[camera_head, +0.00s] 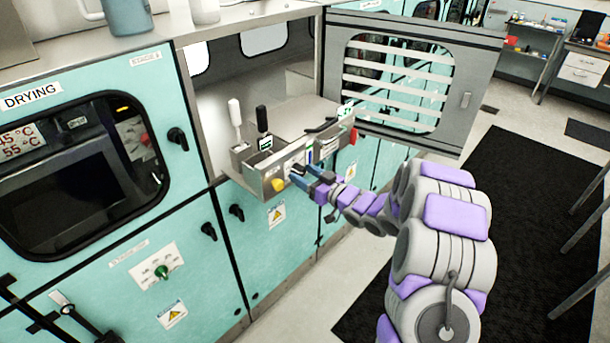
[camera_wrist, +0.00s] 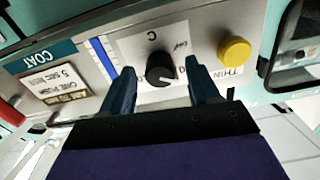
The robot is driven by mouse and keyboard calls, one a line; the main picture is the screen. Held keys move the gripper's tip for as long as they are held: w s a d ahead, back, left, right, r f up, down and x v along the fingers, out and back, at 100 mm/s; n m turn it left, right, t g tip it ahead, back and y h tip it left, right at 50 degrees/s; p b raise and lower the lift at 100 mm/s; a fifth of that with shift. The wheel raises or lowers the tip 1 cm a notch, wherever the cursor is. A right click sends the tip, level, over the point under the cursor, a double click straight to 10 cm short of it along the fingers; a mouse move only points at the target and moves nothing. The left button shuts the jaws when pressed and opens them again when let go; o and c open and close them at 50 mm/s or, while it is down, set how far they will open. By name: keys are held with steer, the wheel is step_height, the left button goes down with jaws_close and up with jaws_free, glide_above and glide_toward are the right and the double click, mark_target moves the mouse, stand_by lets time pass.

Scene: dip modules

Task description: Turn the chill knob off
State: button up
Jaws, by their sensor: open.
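A black round knob (camera_wrist: 160,70) with a white pointer line sits on a white label plate on the metal panel in the wrist view. A "C" and small partly legible writing are printed on the plate. My gripper (camera_wrist: 156,78) is open, with one blue finger on each side of the knob. Whether the fingers touch it is unclear. In the head view my gripper (camera_head: 303,174) is at the front of the metal control box (camera_head: 262,178) and hides the knob.
A yellow button (camera_wrist: 235,50) is right of the knob beside a "THIN" label; a blue strip and a "COAT" label (camera_wrist: 47,57) are left. In the head view, two levers (camera_head: 262,122) rise from the box. A slatted door (camera_head: 480,75) stands open at right.

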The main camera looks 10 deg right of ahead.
steer(key=shift+w+a, duration=0.3)
steer(key=shift+d, duration=0.25)
steer(key=shift+d, duration=0.15)
steer(key=c, duration=0.3)
steer(key=shift+a, duration=0.2)
steer(key=c, duration=0.7)
steer(key=shift+c, duration=0.2)
